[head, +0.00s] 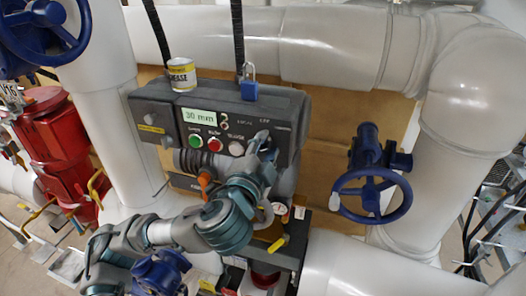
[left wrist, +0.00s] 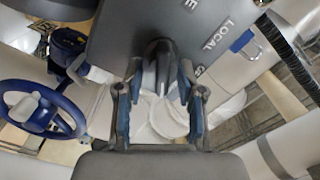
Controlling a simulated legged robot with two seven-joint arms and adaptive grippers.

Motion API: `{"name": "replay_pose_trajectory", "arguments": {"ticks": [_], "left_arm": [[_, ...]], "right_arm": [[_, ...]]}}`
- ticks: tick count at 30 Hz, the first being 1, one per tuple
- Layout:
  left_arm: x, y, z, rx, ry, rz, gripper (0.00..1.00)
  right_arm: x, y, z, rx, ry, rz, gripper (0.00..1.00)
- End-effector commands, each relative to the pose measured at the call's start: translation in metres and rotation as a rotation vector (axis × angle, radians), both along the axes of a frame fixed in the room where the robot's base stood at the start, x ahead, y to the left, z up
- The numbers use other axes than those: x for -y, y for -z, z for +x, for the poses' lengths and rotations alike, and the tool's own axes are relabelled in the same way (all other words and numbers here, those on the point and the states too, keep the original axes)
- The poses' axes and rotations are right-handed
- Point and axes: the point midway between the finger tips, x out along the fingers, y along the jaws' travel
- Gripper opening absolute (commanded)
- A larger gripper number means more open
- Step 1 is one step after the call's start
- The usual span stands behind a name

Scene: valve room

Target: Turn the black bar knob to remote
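The black bar knob (left wrist: 160,62) shows in the left wrist view on the face of the grey control box (left wrist: 130,22). My left gripper (left wrist: 160,72) is open, with one fingertip on each side of the knob. A small gap seems to show on both sides; contact is unclear. White letters reading LOCAL and the end of another word are on the box face. In the head view my left gripper (head: 264,146) is at the right part of the control box (head: 160,118) and hides most of the knob. My right gripper is not in view.
Green (head: 195,141) and red (head: 215,145) buttons sit left of the gripper. A blue handwheel (head: 372,196) stands to the right, among large white pipes (head: 335,45).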

Motion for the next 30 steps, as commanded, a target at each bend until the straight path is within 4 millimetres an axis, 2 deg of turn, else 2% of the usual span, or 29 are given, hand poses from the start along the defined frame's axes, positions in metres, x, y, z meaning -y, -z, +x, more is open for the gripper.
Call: {"name": "replay_pose_trajectory", "arguments": {"ticks": [5,12,18,23,30], "left_arm": [[-0.005,0.000,-0.020,0.002,0.003,-0.001,0.38],[-0.021,-0.001,-0.072,0.004,0.006,0.000,0.38],[-0.032,0.000,-0.102,0.002,0.003,0.000,0.38],[-0.035,0.001,-0.111,0.001,0.002,0.001,0.38],[-0.036,0.001,-0.112,0.000,0.001,0.000,0.38]], "right_arm": [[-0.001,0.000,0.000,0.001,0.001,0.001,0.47],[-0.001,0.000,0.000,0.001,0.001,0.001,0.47],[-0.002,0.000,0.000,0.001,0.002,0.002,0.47],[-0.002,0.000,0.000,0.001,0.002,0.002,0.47],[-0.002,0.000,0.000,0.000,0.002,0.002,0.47]]}}
